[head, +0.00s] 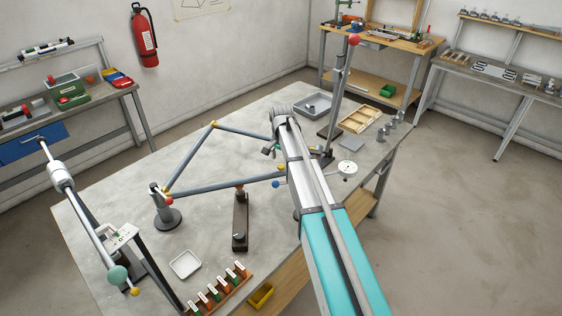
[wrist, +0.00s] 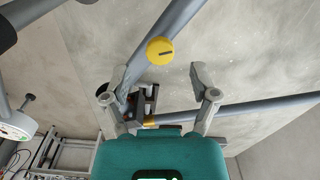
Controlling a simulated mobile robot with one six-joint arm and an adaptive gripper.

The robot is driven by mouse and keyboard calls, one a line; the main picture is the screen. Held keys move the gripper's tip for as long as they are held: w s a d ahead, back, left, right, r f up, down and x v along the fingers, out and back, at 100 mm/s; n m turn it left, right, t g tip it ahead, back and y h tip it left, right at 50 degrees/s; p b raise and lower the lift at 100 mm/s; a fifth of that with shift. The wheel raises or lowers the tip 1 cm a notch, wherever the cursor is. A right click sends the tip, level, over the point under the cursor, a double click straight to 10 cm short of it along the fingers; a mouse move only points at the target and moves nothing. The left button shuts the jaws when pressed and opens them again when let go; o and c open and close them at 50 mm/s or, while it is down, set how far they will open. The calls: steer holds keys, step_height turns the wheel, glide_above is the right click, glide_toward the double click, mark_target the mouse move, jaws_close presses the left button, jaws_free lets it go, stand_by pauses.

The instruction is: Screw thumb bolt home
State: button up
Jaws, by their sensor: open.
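A yellow round bolt head (wrist: 160,51) with a dark slot sits by a grey tube in the wrist view, beyond and between my fingertips. It appears apart from both fingers. My gripper (wrist: 158,73) is open and empty, one finger on each side. The left finger overlaps the tube in the picture. In the head view, the tube frame (head: 225,188) has yellow joints at its corners. A yellow knob (head: 279,169) shows just left of my arm; I cannot tell whether it is the same bolt. My arm hides the frame's right corner and most of my gripper there.
A post with a red ball (head: 354,40) stands behind my arm. A white dial (head: 348,168) is to its right. A dark clamp block (head: 240,222) and a round-based stand (head: 167,217) are by the lower tube. A white tray (head: 185,264) lies in front.

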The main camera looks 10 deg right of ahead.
step_height(320, 180, up, 2)
steer(key=n+p, duration=0.1)
steer(key=n, duration=0.4)
steer(key=r+n+p, duration=0.1)
steer(key=n, duration=0.1)
steer(key=n+p, duration=0.1)
steer(key=shift+r, duration=0.3)
step_height(320, 180, up, 3)
steer(key=n+p, duration=0.3)
steer(key=n, duration=0.4)
step_height(320, 180, up, 4)
steer(key=r+n+p, duration=0.1)
steer(key=n+p, duration=0.4)
steer(key=n, duration=0.9)
glide_above(281, 166)
steer(key=shift+f, duration=0.25)
steer(key=shift+f+b, duration=0.15)
steer(key=shift+b, duration=0.25)
step_height(281, 166, down, 14)
steer(key=b, duration=1.3)
steer(key=shift+r, duration=0.25)
